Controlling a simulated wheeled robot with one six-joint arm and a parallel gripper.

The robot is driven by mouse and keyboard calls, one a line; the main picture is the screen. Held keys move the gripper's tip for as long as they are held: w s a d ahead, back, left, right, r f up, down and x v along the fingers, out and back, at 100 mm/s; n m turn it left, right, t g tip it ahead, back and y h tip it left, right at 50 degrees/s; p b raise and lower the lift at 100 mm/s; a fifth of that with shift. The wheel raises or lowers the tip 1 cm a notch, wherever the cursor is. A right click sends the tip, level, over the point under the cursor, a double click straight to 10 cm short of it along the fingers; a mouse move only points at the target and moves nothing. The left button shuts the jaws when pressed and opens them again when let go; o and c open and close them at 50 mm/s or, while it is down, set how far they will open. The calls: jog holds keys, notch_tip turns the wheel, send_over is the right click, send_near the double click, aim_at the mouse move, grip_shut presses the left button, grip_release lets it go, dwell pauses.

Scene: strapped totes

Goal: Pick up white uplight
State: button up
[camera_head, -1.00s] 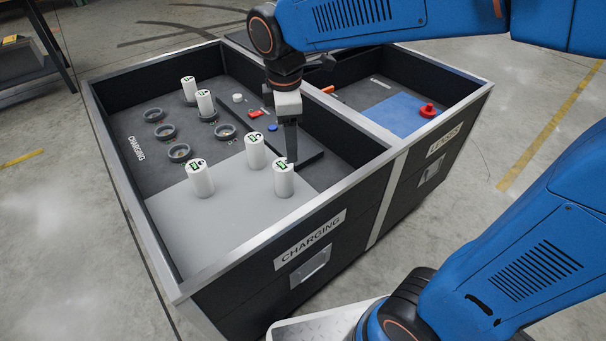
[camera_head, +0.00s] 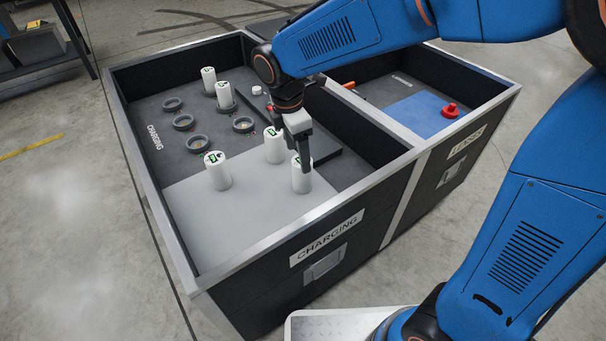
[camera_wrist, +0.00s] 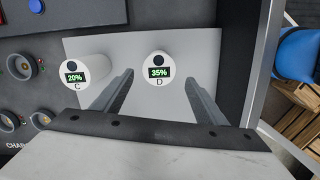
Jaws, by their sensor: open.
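Several white cylindrical uplights stand upright in the charging tote (camera_head: 190,262). Three are on its pale grey pad (camera_head: 225,222): one at left (camera_head: 219,174), one in the middle (camera_head: 274,148) and one at right (camera_head: 301,182). Two more (camera_head: 208,82) (camera_head: 224,97) stand at the back. My gripper (camera_head: 306,152) is open, pointing down at the right-hand uplight and partly covering it. In the wrist view my gripper (camera_wrist: 160,82) has an uplight marked D, 35% (camera_wrist: 158,66), between its finger lines; contact cannot be told. One marked C, 20% (camera_wrist: 84,74) is left of the fingers.
Several dark round charging cups (camera_head: 183,122) sit in the tote's left half. A dark raised bar (camera_head: 322,165) lies right of the uplights. The lenses tote (camera_head: 485,122) adjoins at right, with a red-knobbed object (camera_head: 450,110) on a blue pad. The tote walls stand high.

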aim_at(303, 176)
jog(key=f, duration=0.5)
jog(key=shift+w+d+f, duration=0.15)
jog(key=shift+d+f, duration=0.2)
jog(key=shift+f, duration=0.05)
jog(key=shift+w+d+f, duration=0.15)
jog(key=shift+f, duration=0.75)
jog(key=shift+w+d+f, duration=0.1)
jog(key=shift+d+f, duration=0.1)
jog(key=shift+f, duration=0.65)
jog(key=shift+w+d+f, duration=0.15)
jog(key=shift+f, duration=0.75)
jog(key=shift+c, duration=0.6)
jog(key=c, duration=1.5)
